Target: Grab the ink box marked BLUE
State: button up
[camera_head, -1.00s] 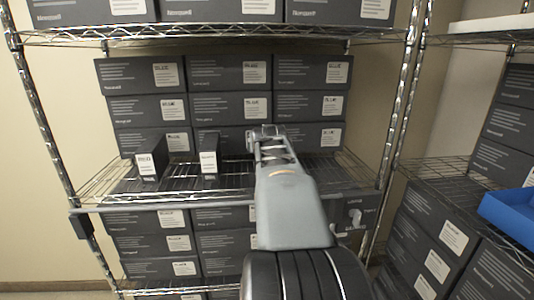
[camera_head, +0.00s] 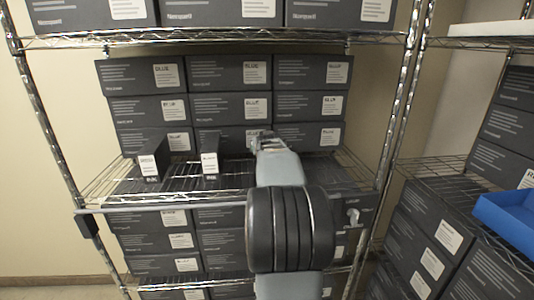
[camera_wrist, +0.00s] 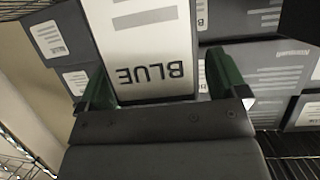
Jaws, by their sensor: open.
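In the wrist view, a slim dark ink box with a white label reading BLUE (camera_wrist: 150,45), upside down in the picture, stands between the fingers of my gripper (camera_wrist: 162,85). The green-padded fingers are open, one on each side of the box. I cannot tell whether either finger touches it. In the head view my gripper (camera_head: 262,142) is over the middle shelf, right of two slim boxes, a left one (camera_head: 150,163) and a right one (camera_head: 210,160). My arm covers the box at the gripper in that view.
Stacked larger dark boxes (camera_head: 230,106) with BLUE labels stand behind on the wire shelf (camera_head: 185,185). More boxes (camera_head: 140,240) fill the shelf below. A blue bin (camera_head: 510,218) sits on the right rack. Bare wire shelf shows between the slim boxes.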

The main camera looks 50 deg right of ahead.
jog(key=c, duration=1.6)
grip_shut()
jog(key=shift+r, duration=0.2)
